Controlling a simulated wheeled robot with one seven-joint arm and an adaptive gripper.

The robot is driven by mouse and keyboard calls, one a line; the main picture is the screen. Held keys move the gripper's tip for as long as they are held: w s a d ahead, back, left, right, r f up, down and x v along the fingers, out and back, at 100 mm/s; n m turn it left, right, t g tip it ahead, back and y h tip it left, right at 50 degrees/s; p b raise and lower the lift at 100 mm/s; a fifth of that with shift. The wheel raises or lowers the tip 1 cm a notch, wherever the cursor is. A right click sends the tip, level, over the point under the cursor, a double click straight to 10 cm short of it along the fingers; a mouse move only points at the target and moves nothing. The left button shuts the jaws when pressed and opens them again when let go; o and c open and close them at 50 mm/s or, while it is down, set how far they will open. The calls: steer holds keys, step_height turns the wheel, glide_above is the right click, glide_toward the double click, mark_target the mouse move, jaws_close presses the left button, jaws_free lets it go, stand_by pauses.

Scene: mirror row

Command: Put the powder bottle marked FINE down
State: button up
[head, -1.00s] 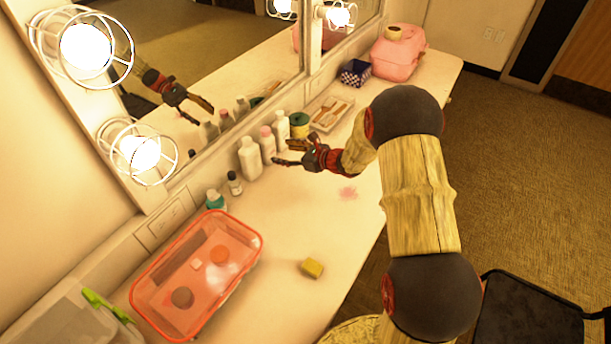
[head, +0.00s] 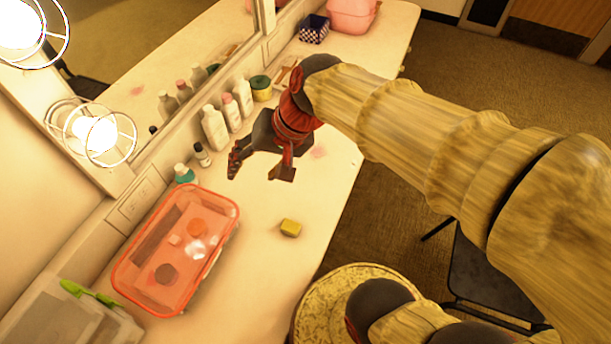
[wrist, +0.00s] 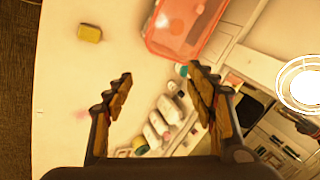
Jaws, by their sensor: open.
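Several white bottles stand upright in a row along the mirror: a near one (head: 214,128), a pink-capped one (head: 232,112) and a far one (head: 243,95). No label is readable, so I cannot tell which is marked FINE. My gripper (head: 259,171) is open and empty, above the counter (head: 262,265), to the right of and nearer than the row. In the wrist view nothing is between the fingers of my gripper (wrist: 160,76).
A clear orange-rimmed box (head: 182,295) sits at front left, with a teal-capped bottle (head: 185,175) and a small dark-capped bottle (head: 202,155) behind it. A yellow sponge (head: 290,228) lies on the open counter. A green-and-yellow tin (head: 261,88) stands past the row. A pink smudge (head: 319,152) marks the counter.

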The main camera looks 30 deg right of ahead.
steer(key=s+d+r+n+t+h, duration=0.1)
steer(key=s+d+n+h, duration=0.3)
steer(key=s+d, duration=0.3)
steer(key=shift+s+r+n, duration=0.35)
steer(key=shift+s+n, duration=0.15)
steer(key=shift+s, duration=0.25)
